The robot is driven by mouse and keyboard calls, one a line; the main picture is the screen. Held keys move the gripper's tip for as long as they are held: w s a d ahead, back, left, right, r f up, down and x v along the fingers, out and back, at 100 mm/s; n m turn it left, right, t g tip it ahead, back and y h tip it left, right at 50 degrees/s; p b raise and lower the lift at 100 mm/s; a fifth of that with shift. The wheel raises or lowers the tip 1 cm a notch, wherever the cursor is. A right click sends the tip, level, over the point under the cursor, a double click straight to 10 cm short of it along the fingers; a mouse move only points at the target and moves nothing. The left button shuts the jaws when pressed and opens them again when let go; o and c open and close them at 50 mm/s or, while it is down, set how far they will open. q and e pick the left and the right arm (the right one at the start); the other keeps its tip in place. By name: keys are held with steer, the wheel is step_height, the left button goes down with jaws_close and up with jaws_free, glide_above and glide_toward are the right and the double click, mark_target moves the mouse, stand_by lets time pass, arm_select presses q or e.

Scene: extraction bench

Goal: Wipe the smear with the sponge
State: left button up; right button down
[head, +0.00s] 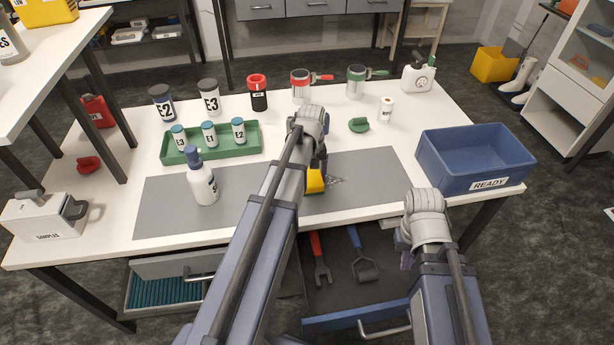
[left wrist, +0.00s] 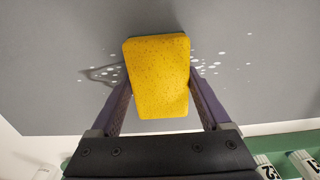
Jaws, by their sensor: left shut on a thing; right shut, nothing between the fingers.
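My left gripper (head: 318,163) is shut on the yellow sponge (head: 315,181), over the grey mat (head: 230,215). In the left wrist view, the sponge (left wrist: 157,77) sits between the two fingers. The smear (head: 336,181) shows beside the sponge as pale marks on the mat. In the left wrist view, white spots of the smear (left wrist: 222,68) show on both sides of the sponge, with a dark grey patch at left; the part behind the sponge is hidden. I cannot tell whether the sponge touches the mat. My right gripper (head: 405,257) is shut and empty near the front edge, mostly hidden by its wrist.
A white spray bottle (head: 204,186) stands on the mat's left part. A green tray (head: 252,144) with small bottles lies behind it. A blue READY bin (head: 440,160) stands at right. Jars line the back. Open drawers (head: 340,318) stick out below the front edge.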

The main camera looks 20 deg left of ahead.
mark_target(344, 179)
arm_select(q)
steer(key=shift+w+d, duration=0.5)
steer(key=shift+d, duration=0.2)
steer(key=shift+w+d, duration=0.45)
steer(key=shift+d, duration=0.2)
steer(key=shift+w+d+r, duration=0.1)
steer(key=shift+w+d, duration=0.4)
steer(key=shift+d, duration=0.25)
steer(key=shift+w+d, duration=0.5)
steer(key=shift+d, duration=0.2)
steer(key=shift+d, duration=0.1)
steer(key=shift+w+d, duration=0.55)
steer(key=shift+d, duration=0.2)
steer(key=shift+w+d, duration=0.5)
steer(key=shift+d, duration=0.25)
